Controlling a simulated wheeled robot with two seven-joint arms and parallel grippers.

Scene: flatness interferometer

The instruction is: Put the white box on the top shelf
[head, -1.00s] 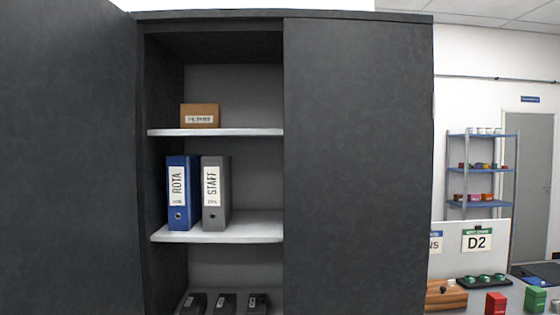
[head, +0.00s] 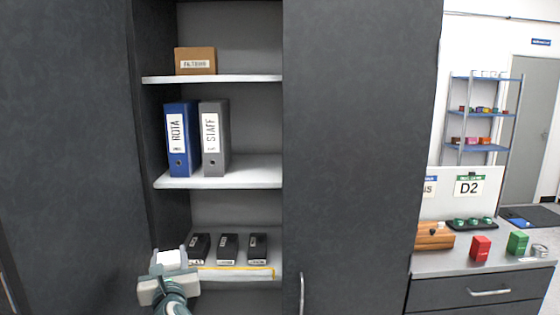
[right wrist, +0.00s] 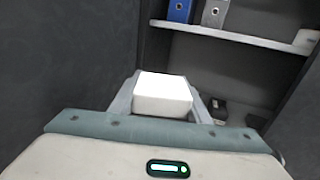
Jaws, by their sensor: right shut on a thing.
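My right gripper (head: 170,270) is at the lower left of the head view, in front of the cabinet's open side, about level with the lowest visible shelf. It is shut on the white box (head: 172,258). In the right wrist view the white box (right wrist: 163,95) sits between the two fingers. The top shelf (head: 240,78) is well above the gripper. A brown labelled box (head: 195,61) stands at its left, and the right part in view is bare. My left gripper is not in view.
The middle shelf (head: 250,176) holds a blue binder (head: 181,140) and a grey binder (head: 214,140). The lower shelf (head: 235,273) holds three dark boxes. The open left door (head: 65,150) and the closed right door (head: 360,150) flank the opening.

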